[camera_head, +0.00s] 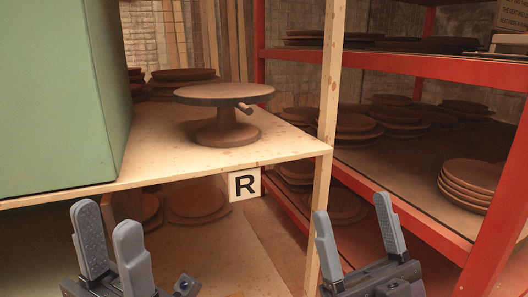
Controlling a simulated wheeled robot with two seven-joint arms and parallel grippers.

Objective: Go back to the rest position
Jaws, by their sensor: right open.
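My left gripper (107,218) is at the lower left, in front of and below the front edge of the wooden shelf (290,152). Its two grey fingers stand apart with nothing between them. My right gripper (352,206) is at the lower centre right, in front of the red rack. Its fingers are wide apart and empty. Both grippers point up and away in the picture. Their lower parts are cut off by the bottom edge.
A brown turntable-like stand (225,115) with a side knob is on the shelf, right of a large green box (60,90). An "R" sign (244,184) hangs under the shelf edge beside a wooden post (328,110). A red rack (440,70) holds stacked brown plates (470,183).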

